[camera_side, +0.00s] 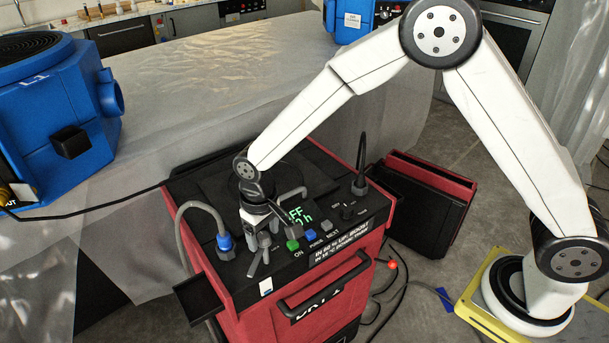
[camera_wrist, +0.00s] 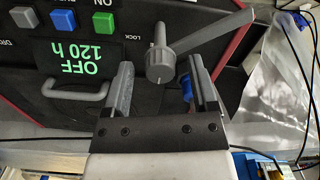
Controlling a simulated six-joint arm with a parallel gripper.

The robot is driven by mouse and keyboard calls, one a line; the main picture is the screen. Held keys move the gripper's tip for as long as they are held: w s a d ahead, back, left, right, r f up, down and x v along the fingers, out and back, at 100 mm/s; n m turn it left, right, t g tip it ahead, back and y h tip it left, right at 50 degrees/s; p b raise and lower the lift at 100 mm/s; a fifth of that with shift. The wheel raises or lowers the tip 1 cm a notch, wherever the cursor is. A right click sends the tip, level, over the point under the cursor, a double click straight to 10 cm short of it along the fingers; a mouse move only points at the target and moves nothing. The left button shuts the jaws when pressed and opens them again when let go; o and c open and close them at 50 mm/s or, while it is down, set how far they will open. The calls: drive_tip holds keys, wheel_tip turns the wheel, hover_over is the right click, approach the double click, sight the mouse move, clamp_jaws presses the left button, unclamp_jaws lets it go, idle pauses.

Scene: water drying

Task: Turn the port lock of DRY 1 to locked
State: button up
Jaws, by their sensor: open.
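The port lock is a grey round knob (camera_wrist: 160,62) with a long lever (camera_wrist: 216,32), beside the word LOCK on a black panel. In the wrist view the lever points up and to the right. In the side view the lever (camera_side: 257,261) shows at the panel's front left. DRY 1 is the red and black machine (camera_side: 250,290). My gripper (camera_wrist: 161,73) is open, with one finger on each side of the knob; I cannot tell whether they touch it. In the side view my gripper (camera_side: 263,222) hangs over the panel and partly hides the knob.
Green (camera_side: 293,245), blue (camera_side: 309,234) and grey (camera_side: 326,225) buttons sit right of the lock. A display (camera_wrist: 82,62) reads OFF 120 h. A blue hose connector (camera_side: 224,242) stands close on the left. A carry handle (camera_side: 291,196) rises behind.

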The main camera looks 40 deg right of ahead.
clamp_jaws()
idle(1.5)
